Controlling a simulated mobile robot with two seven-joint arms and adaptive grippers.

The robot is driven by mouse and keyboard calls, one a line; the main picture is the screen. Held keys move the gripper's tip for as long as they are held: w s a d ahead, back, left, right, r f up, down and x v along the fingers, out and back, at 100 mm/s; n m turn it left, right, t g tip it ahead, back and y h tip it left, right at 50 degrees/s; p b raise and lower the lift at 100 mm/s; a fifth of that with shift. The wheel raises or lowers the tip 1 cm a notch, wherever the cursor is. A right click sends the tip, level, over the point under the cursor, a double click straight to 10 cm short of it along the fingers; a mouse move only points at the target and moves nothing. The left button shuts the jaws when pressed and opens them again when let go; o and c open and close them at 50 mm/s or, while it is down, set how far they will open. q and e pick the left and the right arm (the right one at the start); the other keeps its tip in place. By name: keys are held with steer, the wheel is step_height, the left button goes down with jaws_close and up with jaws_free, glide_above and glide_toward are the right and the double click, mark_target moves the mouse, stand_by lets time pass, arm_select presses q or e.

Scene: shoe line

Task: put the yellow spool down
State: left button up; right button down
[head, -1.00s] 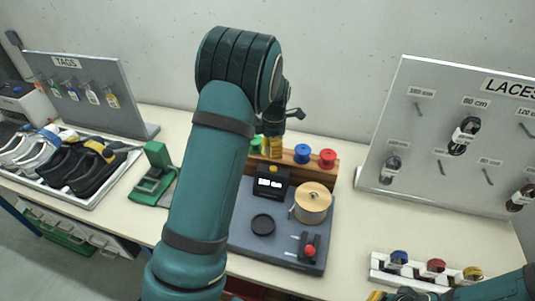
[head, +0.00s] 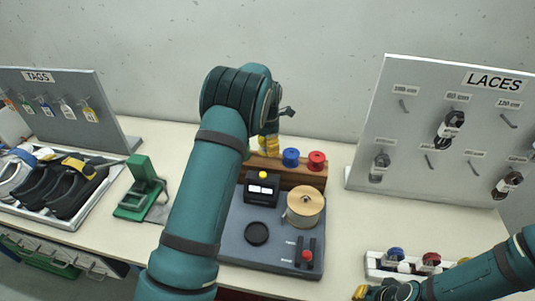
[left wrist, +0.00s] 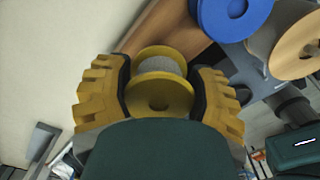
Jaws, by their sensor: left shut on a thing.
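The yellow spool (left wrist: 160,94) is between the fingers of my left gripper (left wrist: 163,92) in the left wrist view. It has yellow flanges and a pale wound middle. A brown wooden rack (left wrist: 172,28) lies right beside it; I cannot tell whether the spool touches the rack. In the head view my left gripper (head: 268,145) is low at the left part of the wooden rack (head: 290,175), left of the blue spool (head: 291,157), and the yellow spool is not clearly seen. My right gripper (head: 376,293) is at the bottom edge, partly cut off.
A red spool (head: 317,160) stands right of the blue one. In front is a grey station (head: 235,240) with a tan spool (head: 305,205) and a black display box (head: 262,188). A green press (head: 142,188) stands left. The LACES board (head: 430,130) is right.

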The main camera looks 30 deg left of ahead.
mark_target(268, 159)
arm_select(q)
steer(key=shift+f, duration=1.9)
steer(key=o, duration=1.4)
steer(key=shift+f, duration=0.15)
steer(key=shift+c, duration=0.2)
step_height(268, 159, up, 12)
steer(key=shift+r, duration=0.2)
